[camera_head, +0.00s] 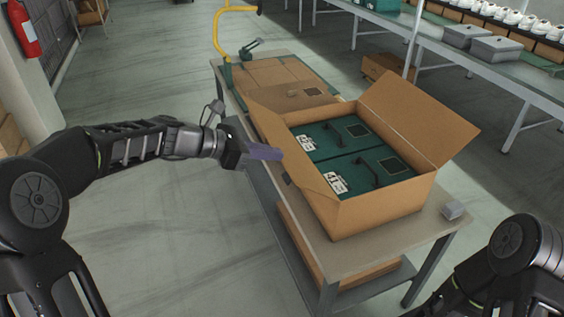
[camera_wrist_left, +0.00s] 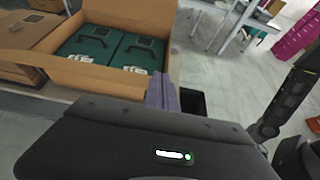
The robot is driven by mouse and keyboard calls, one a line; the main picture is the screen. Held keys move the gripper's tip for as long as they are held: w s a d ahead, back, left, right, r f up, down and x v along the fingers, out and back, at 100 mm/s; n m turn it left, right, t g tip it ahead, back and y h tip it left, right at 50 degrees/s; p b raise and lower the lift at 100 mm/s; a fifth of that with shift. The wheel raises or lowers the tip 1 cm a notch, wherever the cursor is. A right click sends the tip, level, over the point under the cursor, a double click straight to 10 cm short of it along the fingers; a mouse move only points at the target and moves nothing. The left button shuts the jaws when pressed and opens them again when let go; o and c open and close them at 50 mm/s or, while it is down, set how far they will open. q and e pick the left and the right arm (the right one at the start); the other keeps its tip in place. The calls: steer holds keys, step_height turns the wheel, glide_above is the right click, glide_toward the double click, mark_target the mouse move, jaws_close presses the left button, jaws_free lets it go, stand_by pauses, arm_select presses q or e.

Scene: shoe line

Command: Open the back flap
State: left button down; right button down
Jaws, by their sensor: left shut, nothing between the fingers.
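An open cardboard box (camera_head: 385,214) stands on the workbench, with two dark green cases (camera_head: 365,168) inside. One large flap (camera_head: 418,117) stands raised at its far right side. Another flap (camera_head: 283,147) slants outward along its left side. My left gripper (camera_head: 277,154), with purple fingers, is shut and empty beside this left flap; I cannot tell whether it touches. In the left wrist view the shut fingers (camera_wrist_left: 162,92) point toward the box (camera_wrist_left: 85,75), over its near flap. My right arm shows at the lower right, but its gripper is out of view.
A yellow bent pole (camera_head: 217,30) rises at the back. A conveyor with shoes and grey bins (camera_head: 487,47) runs at right. Floor at left is clear.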

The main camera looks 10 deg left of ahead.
arm_select(q)
steer(key=a+r, duration=0.1)
steer(key=r, duration=0.1)
steer(key=s+a+r, duration=0.1)
steer(key=r, duration=0.1)
steer(key=shift+s+a+r, duration=0.1)
steer(key=shift+s+a, duration=0.1)
steer(key=w+a+f+m+y, duration=0.2)
steer(key=a+f+m+y, duration=0.25)
steer(key=f, duration=0.45)
steer(key=s+d+f+m+g+y, duration=0.1)
steer(key=s+f+m+y, duration=0.2)
steer(key=f, duration=0.7)
steer(key=s+f+m, duration=0.2)
steer(key=f+m, duration=0.3)
steer(key=f, duration=0.5)
steer(key=s+d+f+m+g, duration=0.1)
steer(key=s+d+f+m, duration=0.2)
steer(key=s+f, duration=0.3)
steer(key=s+d+f+m+g, duration=0.2)
steer(key=s+d+f, duration=0.3)
steer(key=s, duration=0.8)
steer(key=s+d+f+m+g, duration=0.2)
steer(key=s+d+f+m, duration=0.3)
steer(key=s+f, duration=0.3)
steer(key=shift+s+h, duration=0.45)
steer(key=shift+s, duration=0.4)
